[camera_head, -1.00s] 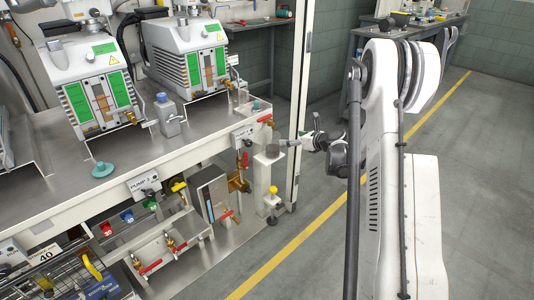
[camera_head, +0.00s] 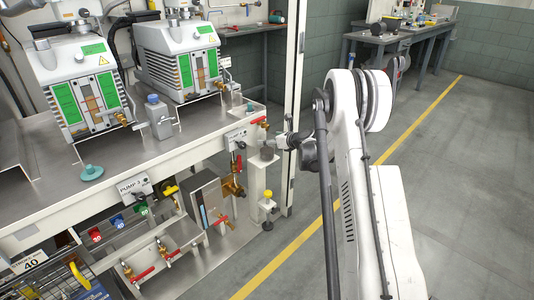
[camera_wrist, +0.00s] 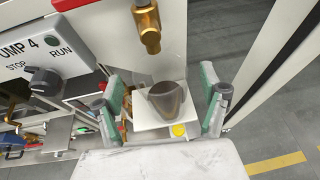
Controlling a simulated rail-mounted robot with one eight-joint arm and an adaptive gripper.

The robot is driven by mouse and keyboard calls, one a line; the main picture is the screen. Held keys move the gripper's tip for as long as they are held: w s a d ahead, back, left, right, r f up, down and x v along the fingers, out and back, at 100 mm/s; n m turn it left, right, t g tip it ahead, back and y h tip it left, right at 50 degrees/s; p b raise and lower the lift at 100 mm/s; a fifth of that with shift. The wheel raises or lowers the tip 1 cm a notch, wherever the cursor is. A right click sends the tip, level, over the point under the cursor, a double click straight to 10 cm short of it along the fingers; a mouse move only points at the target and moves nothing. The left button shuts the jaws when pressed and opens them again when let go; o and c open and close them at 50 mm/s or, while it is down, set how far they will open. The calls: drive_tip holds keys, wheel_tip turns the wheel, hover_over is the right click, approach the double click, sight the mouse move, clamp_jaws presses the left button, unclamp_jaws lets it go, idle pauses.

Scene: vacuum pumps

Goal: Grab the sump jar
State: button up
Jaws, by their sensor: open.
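The sump jar, a clear jar with a dark grey-brown bottom (camera_wrist: 167,104), stands on a white ledge in the wrist view. In the head view the jar (camera_head: 266,154) is small, on top of a white post below a brass valve. My gripper (camera_wrist: 162,90) is open, with one green-padded finger to the left of the jar and one to the right in the picture. I see no finger touching it. In the head view my gripper (camera_head: 286,141) comes in from the right, close to the jar. Its fingertips are too small to make out there.
A brass tap (camera_wrist: 148,26) hangs just beyond the jar. The Pump 4 panel (camera_wrist: 45,55) with a knob is at left. A white frame upright (camera_head: 292,120) stands close to my arm. A yellow-capped fitting (camera_head: 267,196) is below the jar. Open floor lies at right.

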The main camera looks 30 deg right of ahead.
drive_tip(key=x, duration=0.2)
drive_tip(key=shift+w+a+f, duration=0.1)
drive_tip(key=shift+w+f, duration=0.05)
drive_tip(key=shift+w, duration=0.1)
clamp_jaws()
idle(0.3)
